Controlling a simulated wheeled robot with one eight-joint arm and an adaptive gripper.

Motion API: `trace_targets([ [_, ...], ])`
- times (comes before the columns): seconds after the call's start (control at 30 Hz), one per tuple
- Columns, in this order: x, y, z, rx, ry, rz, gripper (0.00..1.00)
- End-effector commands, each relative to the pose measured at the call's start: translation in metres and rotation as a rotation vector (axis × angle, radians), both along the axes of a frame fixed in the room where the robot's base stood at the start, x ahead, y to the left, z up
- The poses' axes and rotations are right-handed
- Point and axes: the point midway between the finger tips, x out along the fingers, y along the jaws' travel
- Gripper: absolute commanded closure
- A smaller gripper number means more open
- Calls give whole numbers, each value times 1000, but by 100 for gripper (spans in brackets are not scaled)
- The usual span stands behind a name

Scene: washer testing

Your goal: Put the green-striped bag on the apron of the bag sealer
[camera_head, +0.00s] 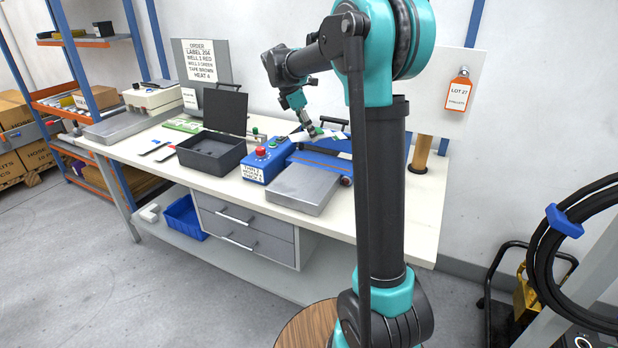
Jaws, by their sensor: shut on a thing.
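My gripper (310,129) hangs above the rear part of the blue bag sealer (277,158). It is shut on a small whitish bag with a bit of green, the green-striped bag (300,137). The bag seems held in the air over the sealer, but the exact gap is too small to tell. The sealer's flat grey apron (302,187) lies in front of its blue body and looks bare. The sealer has a red knob and a white label on its left end. My arm hides part of the sealer's right side.
An order sign (202,62) stands at the back. The bench front right of the apron is clear.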

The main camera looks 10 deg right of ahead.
Motion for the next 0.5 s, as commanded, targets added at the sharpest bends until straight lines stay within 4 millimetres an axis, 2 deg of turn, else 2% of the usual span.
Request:
trace_targets([
  [0.03,-5,2,11,0,-2,110,86],
  [0.2,-13,7,38,0,-1,467,86],
  [0.33,-16,11,52,0,-1,649,86],
  [0.5,-19,13,58,0,1,763,86],
])
